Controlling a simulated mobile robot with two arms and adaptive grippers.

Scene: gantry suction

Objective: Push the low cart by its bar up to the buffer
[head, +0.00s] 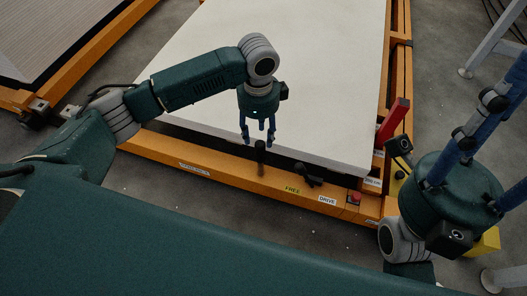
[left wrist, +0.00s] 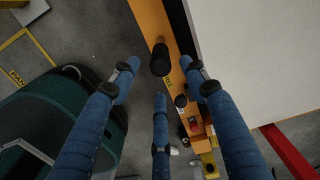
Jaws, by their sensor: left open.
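A low orange frame (head: 220,172) carries a large white slab (head: 310,70); it looks like the cart, and its near rail bears FREE and DRIVE labels. A black upright handle (head: 260,152) stands on that rail, and a second black lever (head: 308,174) is to its right. I cannot tell which part is the bar. My left gripper (head: 258,138) is open just above the first handle, pointing down. In the left wrist view this handle (left wrist: 160,58) shows between the spread blue fingers, apart from them. My right gripper (head: 490,130) is at the right, its fingertips cut off. I cannot identify the buffer.
A red post (head: 393,122) and a red button (head: 354,197) are at the frame's right corner. Grey metal legs (head: 490,45) stand at the upper right. Some grey floor is bare.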

